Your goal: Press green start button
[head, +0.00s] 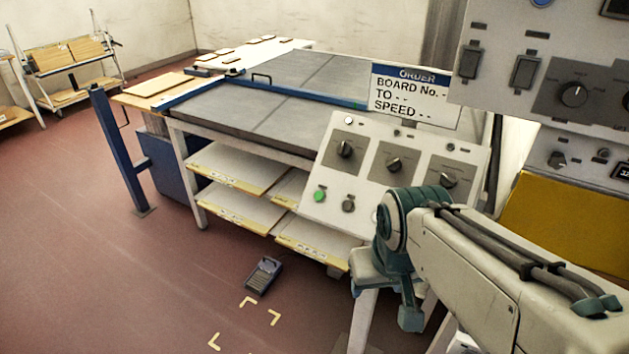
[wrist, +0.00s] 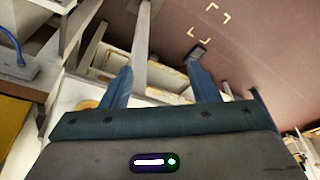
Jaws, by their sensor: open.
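The green start button (head: 320,196) sits at the lower left of a sloped white control panel (head: 312,215) in the head view. A dark round button (head: 348,206) is beside it on the right. In the head view my gripper hangs at the arm's end in front of the panel's lower right part; its fingertips are not clear there. In the wrist view my gripper (wrist: 160,85) is open, with two blue fingers apart and nothing between them but a white post behind. The green button is not visible in the wrist view.
Knobs (head: 394,164) line the panel's upper part, and an order sign (head: 414,96) stands behind it. A grey-topped table (head: 255,115) with lower shelves is behind. A dark pedal box (head: 264,274) and yellow marks (head: 262,310) lie on the red floor. More control boxes (head: 540,60) stand at the right.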

